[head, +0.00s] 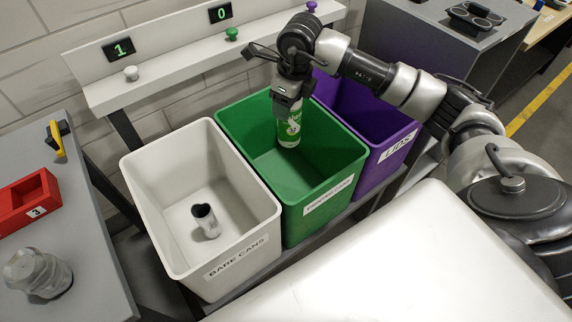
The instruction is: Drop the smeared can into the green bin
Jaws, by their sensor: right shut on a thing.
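The can (289,131) is green and white and hangs upright below my right gripper (290,104), which is shut on its top end. The smear cannot be made out at this size. The can is inside the opening of the green bin (294,190), towards its back; whether it touches the bin is unclear. The green bin stands in the middle of the row, with a white label on its front. My left gripper is not in the head view.
A white bin (148,196) labelled "BARE CANS", with a bare can (206,220) inside, stands left of the green bin. A purple bin (396,143) labelled "LIDS" stands right. A shelf with counters (118,49) runs behind. A red tray (27,202) is at left.

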